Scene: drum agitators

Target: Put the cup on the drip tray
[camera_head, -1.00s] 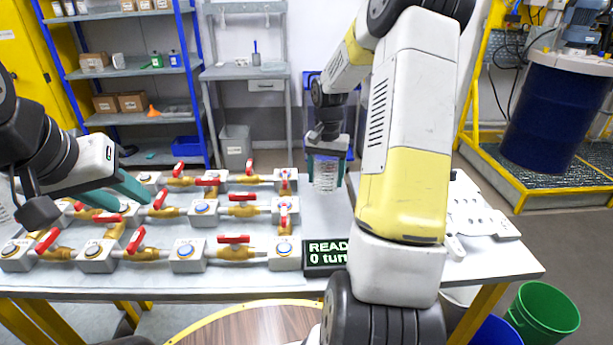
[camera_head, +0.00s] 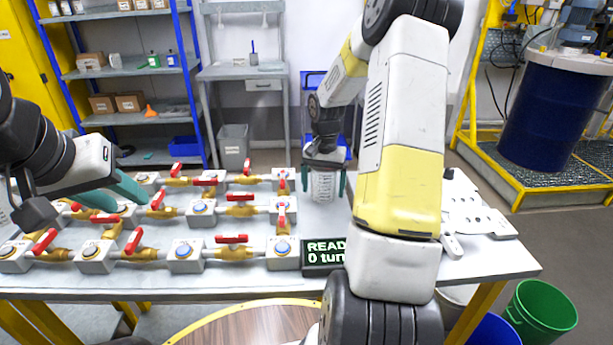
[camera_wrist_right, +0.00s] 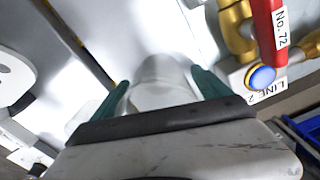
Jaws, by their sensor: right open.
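The cup (camera_head: 323,187) is clear and ribbed. It appears upright at the back right of the bench, between the teal fingers of my right gripper (camera_head: 324,187). Those fingers are open, with a small gap on each side of the cup. The wrist view also shows the pale cup (camera_wrist_right: 160,82) between the spread fingers of the right gripper (camera_wrist_right: 163,88). What lies directly under the cup is hidden, and I cannot make out the drip tray with certainty. My left gripper (camera_head: 131,204) is open and empty above the valves at the left.
Several red-handled valves (camera_head: 232,239) with grey button boxes fill the bench's left and middle. A black display (camera_head: 322,258) stands in front of the cup. A white plate with holes (camera_head: 475,218) lies at the right. My right arm hides part of the bench.

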